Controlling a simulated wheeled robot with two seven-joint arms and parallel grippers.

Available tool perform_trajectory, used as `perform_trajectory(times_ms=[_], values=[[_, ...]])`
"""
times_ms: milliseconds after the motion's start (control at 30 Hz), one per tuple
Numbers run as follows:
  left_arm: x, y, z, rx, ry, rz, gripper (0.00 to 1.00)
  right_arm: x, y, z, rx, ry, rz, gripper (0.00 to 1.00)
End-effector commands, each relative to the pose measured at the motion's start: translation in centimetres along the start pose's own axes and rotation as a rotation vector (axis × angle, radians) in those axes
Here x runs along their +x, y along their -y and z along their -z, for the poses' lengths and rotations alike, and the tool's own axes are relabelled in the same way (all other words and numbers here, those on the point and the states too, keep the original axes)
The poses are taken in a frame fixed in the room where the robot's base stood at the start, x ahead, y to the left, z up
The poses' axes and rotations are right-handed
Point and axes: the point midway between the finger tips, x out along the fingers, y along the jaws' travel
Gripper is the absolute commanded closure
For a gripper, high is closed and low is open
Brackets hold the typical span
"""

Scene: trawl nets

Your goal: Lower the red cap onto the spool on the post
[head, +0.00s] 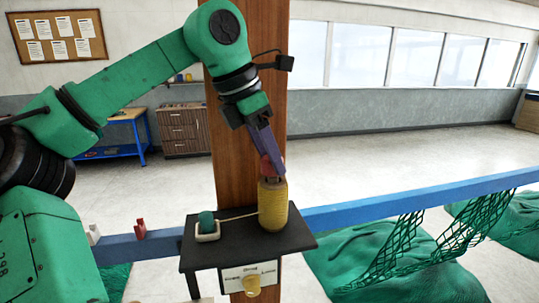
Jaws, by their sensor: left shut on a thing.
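The yellow spool (273,207) stands upright on a small black shelf (290,240) in the middle of the head view. A yellow strand runs from it to the left. My left gripper (271,174) points down at the spool's top and is shut on the red cap (267,164). The cap is mostly hidden by the fingers. It is just over the spool's top; I cannot tell whether it touches. The post inside the spool is hidden. My right gripper is not in view.
A green ball (206,221) sits in a white holder (208,237) left of the spool. A yellow knob (252,286) is on a labelled plate below the shelf. A wooden column (238,180) rises behind. A blue rail (350,211) with green netting (400,245) crosses the view; a red clip (140,229) is on it.

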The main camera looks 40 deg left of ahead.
Motion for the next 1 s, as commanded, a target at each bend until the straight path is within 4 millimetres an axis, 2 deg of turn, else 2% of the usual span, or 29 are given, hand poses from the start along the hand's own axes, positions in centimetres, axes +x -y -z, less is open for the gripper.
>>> perform_trajectory(times_ms=[833,867,933,967,1000], values=[[1.2,0.0,0.5,0.0,0.0,0.0,1.0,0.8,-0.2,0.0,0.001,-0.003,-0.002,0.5],[1.2,0.0,0.5,0.0,0.0,0.0,0.46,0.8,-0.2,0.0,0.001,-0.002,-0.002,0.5],[1.2,0.0,0.5,0.0,0.0,0.0,0.19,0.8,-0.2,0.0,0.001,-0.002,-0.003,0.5],[1.2,0.0,0.5,0.0,0.0,0.0,0.14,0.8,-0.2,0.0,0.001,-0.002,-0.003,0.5],[1.2,0.0,0.5,0.0,0.0,0.0,0.14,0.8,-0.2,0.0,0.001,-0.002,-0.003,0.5]])
